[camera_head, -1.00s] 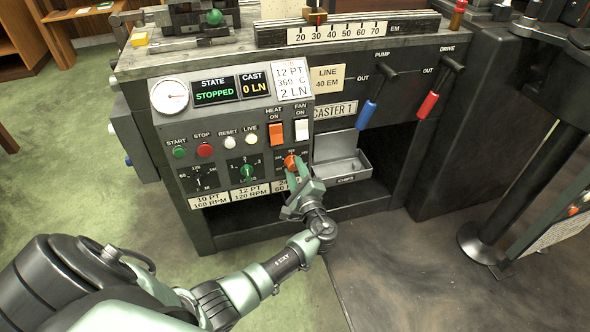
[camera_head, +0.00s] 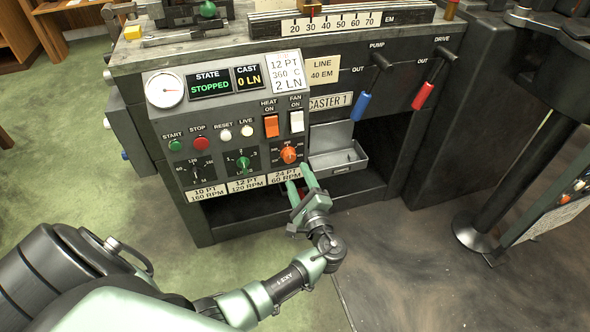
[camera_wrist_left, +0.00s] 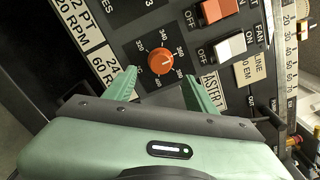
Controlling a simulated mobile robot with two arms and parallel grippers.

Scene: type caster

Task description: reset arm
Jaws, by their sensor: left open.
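My left gripper (camera_head: 299,183) is open and empty, a little below and in front of the orange knob (camera_head: 289,154) on the control panel (camera_head: 215,135). In the left wrist view the gripper's two green fingers (camera_wrist_left: 160,90) stand apart, with the orange knob (camera_wrist_left: 161,60) beyond and between them, not touched. The left arm (camera_head: 290,280) reaches in from the lower left. The right gripper does not show.
The panel has a green knob (camera_head: 242,163), several buttons and orange and white switches (camera_head: 296,121). The chips tray (camera_head: 337,161) is right of the gripper. Blue (camera_head: 361,106) and red (camera_head: 423,95) lever handles hang farther right. Open floor lies in front.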

